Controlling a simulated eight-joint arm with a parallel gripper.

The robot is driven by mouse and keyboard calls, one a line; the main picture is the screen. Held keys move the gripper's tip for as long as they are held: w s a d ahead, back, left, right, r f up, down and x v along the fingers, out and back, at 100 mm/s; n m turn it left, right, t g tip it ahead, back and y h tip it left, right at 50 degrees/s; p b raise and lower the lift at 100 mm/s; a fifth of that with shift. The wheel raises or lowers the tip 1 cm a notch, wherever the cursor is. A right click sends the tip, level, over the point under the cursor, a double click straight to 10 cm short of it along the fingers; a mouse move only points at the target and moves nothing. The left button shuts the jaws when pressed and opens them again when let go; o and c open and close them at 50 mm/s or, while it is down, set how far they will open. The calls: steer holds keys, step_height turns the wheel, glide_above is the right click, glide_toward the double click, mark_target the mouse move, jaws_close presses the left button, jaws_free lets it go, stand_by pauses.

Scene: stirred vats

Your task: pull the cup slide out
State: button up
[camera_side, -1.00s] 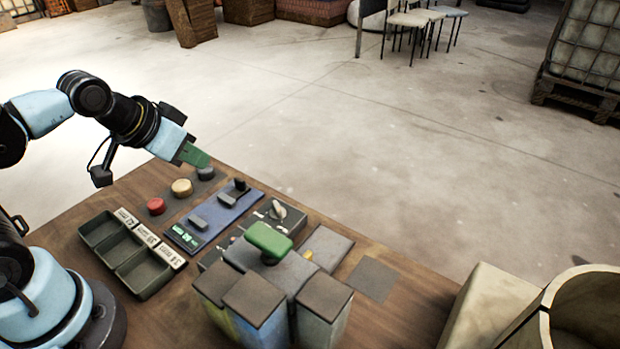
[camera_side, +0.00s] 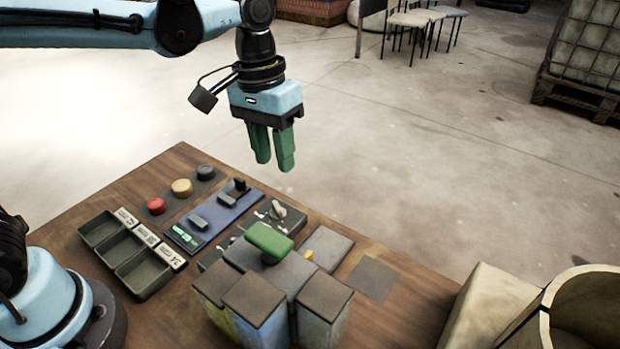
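My gripper (camera_side: 274,163) hangs in the air above the far part of the bench, fingers pointing down. Its two green fingers stand side by side with a narrow gap and hold nothing. A grey unit (camera_side: 290,272) with a green handle (camera_side: 269,241) on top stands below it, nearer the camera. A flat grey plate (camera_side: 327,247) lies beside this unit, with a small yellow part (camera_side: 308,254) at its near left edge. I cannot tell for certain which part is the cup slide. My gripper is clear of all these parts.
Several square hoppers (camera_side: 254,298) stand in front of the grey unit. A blue panel (camera_side: 214,219) with sliders, a box with a pale lever (camera_side: 279,209), red (camera_side: 156,206) and yellow (camera_side: 181,187) buttons, and a dark tray (camera_side: 143,275) sit leftward.

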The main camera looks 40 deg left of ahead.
mark_target(308, 253)
steer(key=w+d+f+g+y, duration=0.1)
steer(key=d+f+g, duration=0.25)
steer(key=d, duration=0.55)
steer(key=shift+g, duration=0.35)
steer(key=x, duration=1.1)
steer(key=shift+s+a+f, duration=0.2)
steer(key=shift+f, duration=0.05)
jaws_close()
steer(key=shift+w, duration=0.1)
